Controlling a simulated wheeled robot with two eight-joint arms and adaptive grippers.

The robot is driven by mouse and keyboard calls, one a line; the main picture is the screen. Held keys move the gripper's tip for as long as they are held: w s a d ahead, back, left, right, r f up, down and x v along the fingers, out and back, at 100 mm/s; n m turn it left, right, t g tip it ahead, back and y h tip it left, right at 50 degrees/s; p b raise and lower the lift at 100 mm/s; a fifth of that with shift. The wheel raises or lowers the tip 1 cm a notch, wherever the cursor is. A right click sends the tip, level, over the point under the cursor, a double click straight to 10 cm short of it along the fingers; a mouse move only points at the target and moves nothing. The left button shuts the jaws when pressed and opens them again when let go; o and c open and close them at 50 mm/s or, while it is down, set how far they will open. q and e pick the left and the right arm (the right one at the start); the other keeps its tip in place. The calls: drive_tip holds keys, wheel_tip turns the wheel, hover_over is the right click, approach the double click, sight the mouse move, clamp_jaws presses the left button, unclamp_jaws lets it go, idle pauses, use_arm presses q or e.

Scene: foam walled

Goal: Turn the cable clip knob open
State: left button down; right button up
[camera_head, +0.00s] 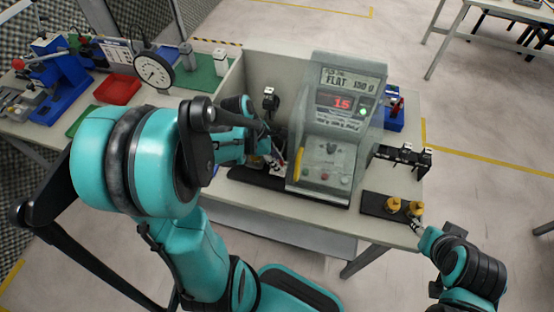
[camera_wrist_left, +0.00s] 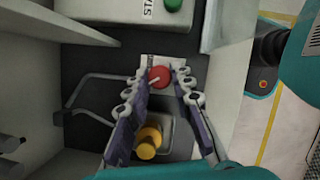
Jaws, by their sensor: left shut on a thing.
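In the left wrist view a round red knob (camera_wrist_left: 160,77) with a pale bar across it sits on a white labelled plate (camera_wrist_left: 148,61). My left gripper (camera_wrist_left: 158,86) has its fingertips on either side of the knob and is shut on it. In the head view my left gripper (camera_head: 277,160) reaches into the walled bay left of the grey machine, and its fingers are partly hidden by my arm. A yellow-orange cylinder (camera_wrist_left: 149,141) shows between the finger bases in the left wrist view. My right gripper (camera_head: 417,228) is beside a yellow knob (camera_head: 417,208); its jaws are too small to read.
The grey display machine (camera_head: 338,110) stands close right of my left gripper. Pale bay walls (camera_head: 265,66) rise around it. Grey bent rods (camera_wrist_left: 95,77) lie left of the red knob. A black plate (camera_head: 375,203) holds yellow knobs at the table's right edge.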

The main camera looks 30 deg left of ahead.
use_arm(q)
drive_tip(key=shift+n+y, duration=0.3)
drive_tip(key=shift+n, duration=0.4)
drive_tip(key=c, duration=1.3)
unclamp_jaws()
drive_tip(key=shift+t, duration=0.3)
drive_tip(key=v, duration=1.2)
